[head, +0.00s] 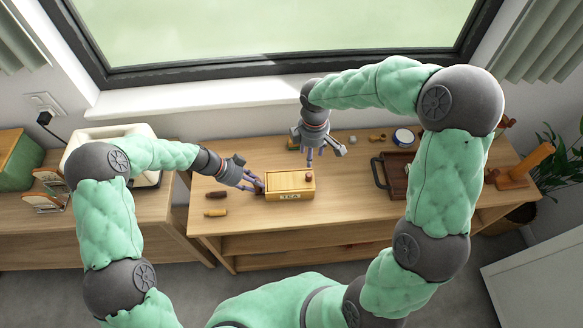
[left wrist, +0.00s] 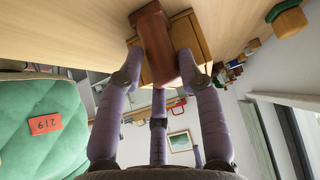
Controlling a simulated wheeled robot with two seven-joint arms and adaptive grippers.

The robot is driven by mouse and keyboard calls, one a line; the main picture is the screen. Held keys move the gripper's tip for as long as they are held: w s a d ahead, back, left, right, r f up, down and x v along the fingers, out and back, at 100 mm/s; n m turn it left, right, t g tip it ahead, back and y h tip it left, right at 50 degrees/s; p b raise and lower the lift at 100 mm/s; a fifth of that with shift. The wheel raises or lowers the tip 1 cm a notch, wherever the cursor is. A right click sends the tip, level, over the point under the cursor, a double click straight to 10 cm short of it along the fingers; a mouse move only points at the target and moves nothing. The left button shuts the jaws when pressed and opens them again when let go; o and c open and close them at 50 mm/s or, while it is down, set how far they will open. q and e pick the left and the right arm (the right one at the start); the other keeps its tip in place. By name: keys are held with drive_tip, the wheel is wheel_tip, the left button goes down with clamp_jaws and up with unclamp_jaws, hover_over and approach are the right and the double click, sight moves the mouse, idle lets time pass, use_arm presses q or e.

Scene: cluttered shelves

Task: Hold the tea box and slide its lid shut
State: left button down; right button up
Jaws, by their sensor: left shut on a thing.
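The tea box (head: 289,183) is a yellow wooden box marked TEA on its front, lying near the front of the table. Its lid carries a small reddish knob (head: 308,176) near the right end. I cannot tell how wide any lid gap is. My left gripper (head: 256,184) is at the box's left end, shut on a reddish-brown block (left wrist: 158,45). In the left wrist view the block lies between the fingers, against the box (left wrist: 190,38). My right gripper (head: 312,159) points down just behind the knob, apart from it; its finger opening is unclear.
A wooden stand (head: 525,166) is at the far right. The table between box and tray is clear.

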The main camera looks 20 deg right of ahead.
use_arm(q)
drive_tip(key=c, duration=0.7)
unclamp_jaws()
drive_tip(key=shift+c, duration=0.2)
drive_tip(key=v, duration=1.2)
drive_tip(key=shift+f, duration=0.1)
